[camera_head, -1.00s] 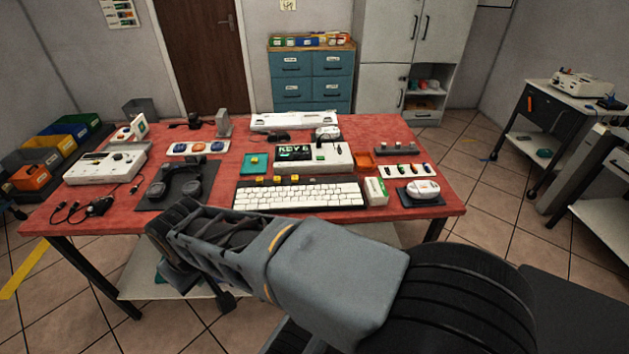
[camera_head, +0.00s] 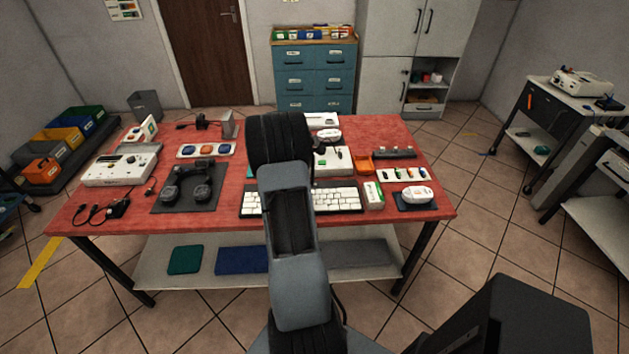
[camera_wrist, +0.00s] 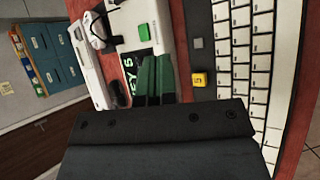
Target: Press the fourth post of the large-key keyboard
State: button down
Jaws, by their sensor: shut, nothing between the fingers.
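The large-key keyboard (camera_head: 338,199) is white-keyed on a dark base at the table's front; my arm covers its middle in the head view. In the wrist view the keyboard (camera_wrist: 241,50) runs up the right side. On its dark strip stand a yellow post (camera_wrist: 199,79) with a dark mark and a small grey post (camera_wrist: 197,43). Other posts are hidden. My gripper (camera_wrist: 157,58) shows as two dark green fingers, shut and empty, left of the yellow post and over the display box (camera_wrist: 171,28), which reads "KEY 6". The head view hides the fingers behind my arm.
A black headset on a mat (camera_head: 185,185) lies left. Bare red table (camera_head: 235,172) shows between.

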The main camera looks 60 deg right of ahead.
aim_at(315, 185)
jog(key=shift+s+d+f, duration=0.25)
jog(key=shift+s+d, duration=0.1)
jog(key=shift+d, duration=0.25)
jog(key=shift+s+d+f, duration=0.2)
jog(key=shift+s+d, duration=0.1)
jog(key=shift+d, duration=0.3)
notch_tip(315, 185, down, 9)
jog(key=b, duration=0.6)
jog(key=shift+r, duration=0.1)
jog(key=shift+f+b, duration=0.2)
jog(key=shift+b, duration=0.25)
dwell(1.1)
jog(key=shift+w+f+b, duration=0.1)
jog(key=shift+f+b, duration=0.15)
jog(key=shift+b, duration=0.05)
jog(key=shift+f+b, duration=0.3)
jog(key=shift+b, duration=0.1)
dwell(0.6)
jog(key=shift+r, duration=0.1)
dwell(0.3)
jog(key=shift+r+p, duration=0.5)
jog(key=shift+r, duration=0.2)
